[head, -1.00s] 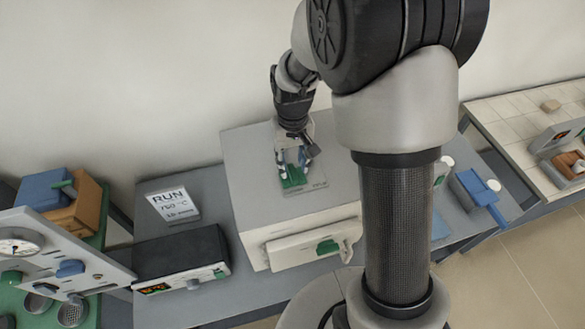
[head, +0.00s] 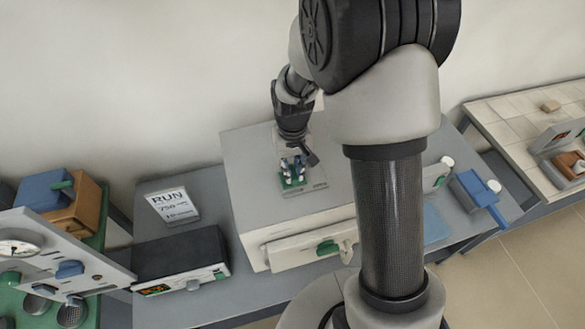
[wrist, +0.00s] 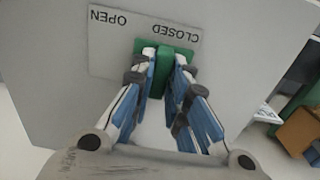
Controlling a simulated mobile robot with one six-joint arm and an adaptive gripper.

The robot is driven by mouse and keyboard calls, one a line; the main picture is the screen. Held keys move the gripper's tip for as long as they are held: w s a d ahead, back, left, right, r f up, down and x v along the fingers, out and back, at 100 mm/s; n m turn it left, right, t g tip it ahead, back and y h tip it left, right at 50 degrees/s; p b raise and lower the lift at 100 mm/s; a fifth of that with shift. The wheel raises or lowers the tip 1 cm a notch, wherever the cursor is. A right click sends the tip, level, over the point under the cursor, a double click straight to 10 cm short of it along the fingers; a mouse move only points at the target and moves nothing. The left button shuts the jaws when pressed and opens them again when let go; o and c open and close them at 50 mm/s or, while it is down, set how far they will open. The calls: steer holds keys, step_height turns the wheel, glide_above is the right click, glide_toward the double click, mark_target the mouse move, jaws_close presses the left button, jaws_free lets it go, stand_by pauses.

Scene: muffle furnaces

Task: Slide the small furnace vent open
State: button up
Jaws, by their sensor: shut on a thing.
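The small furnace (head: 245,165) is a pale box on the grey bench. A plate on its top carries the green vent slider (head: 292,183). In the wrist view the plate (wrist: 112,45) reads OPEN at one end and CLOSED at the other. The green slider (wrist: 167,46) sits at the CLOSED end. My gripper (wrist: 166,62) has its blue-padded fingers on either side of the slider's raised green grip and is shut on it. In the head view my gripper (head: 293,170) comes down onto the furnace top, partly hiding the slider.
A front door with a green handle (head: 328,247) is on the furnace. A black-topped controller (head: 180,253) and a RUN sign (head: 172,205) stand to its left. A wall rises behind.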

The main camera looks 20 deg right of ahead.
jaws_close()
steer(key=d, duration=0.5)
steer(key=shift+d+b, duration=0.25)
steer(key=shift+b, duration=0.05)
steer(key=shift+a, duration=0.15)
steer(key=o, duration=0.7)
jaws_free()
steer(key=shift+d, duration=0.2)
steer(key=shift+a, duration=0.1)
step_height(320, 180, up, 12)
steer(key=shift+r, duration=0.1)
